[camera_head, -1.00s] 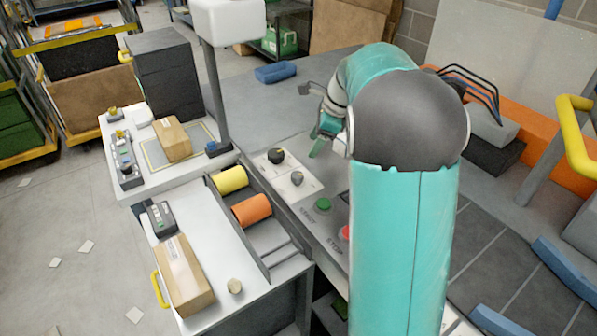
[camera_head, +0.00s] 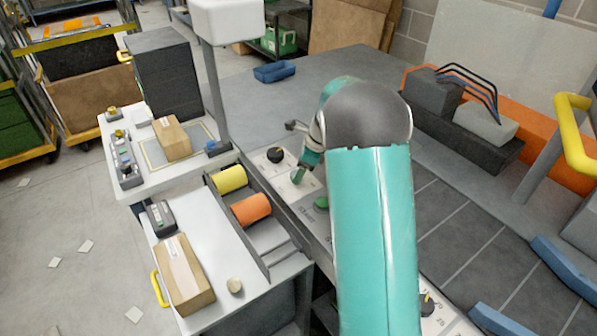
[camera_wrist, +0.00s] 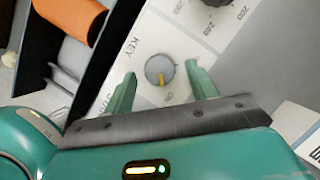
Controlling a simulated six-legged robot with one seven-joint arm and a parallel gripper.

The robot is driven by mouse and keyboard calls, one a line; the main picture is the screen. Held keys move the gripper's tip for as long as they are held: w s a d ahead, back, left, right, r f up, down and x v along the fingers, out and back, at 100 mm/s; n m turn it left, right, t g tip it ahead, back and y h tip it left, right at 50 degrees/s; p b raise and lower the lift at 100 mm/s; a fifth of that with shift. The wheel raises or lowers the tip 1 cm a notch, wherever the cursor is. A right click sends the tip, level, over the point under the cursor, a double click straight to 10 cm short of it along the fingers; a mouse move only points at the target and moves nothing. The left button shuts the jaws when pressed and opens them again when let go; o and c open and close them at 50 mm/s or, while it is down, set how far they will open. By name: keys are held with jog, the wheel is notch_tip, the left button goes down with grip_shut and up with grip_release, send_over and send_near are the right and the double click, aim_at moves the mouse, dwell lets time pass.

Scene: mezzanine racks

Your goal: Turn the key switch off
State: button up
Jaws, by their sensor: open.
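The key switch (camera_wrist: 160,69) is a round grey knob in the wrist view, set in a pale panel beside the printed word KEY. A yellow mark on it points down the picture, toward a small label I cannot read surely. My gripper (camera_wrist: 161,72) is open, with one green finger on each side of the knob. I see gaps between fingers and knob, and no clear contact. In the head view my gripper (camera_head: 299,175) is low over the panel and hides the key switch.
A black dial (camera_head: 275,155) sits just beyond on the same console. A green button (camera_head: 322,202) is close to my gripper on the near side. Yellow (camera_head: 230,179) and orange (camera_head: 251,208) rollers lie to the left. A blue tray (camera_head: 274,72) stands farther back.

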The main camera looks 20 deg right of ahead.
jog(key=shift+w+a+f, duration=0.2)
jog(key=shift+a+f, duration=0.05)
jog(key=shift+f, duration=0.4)
jog(key=c, duration=1)
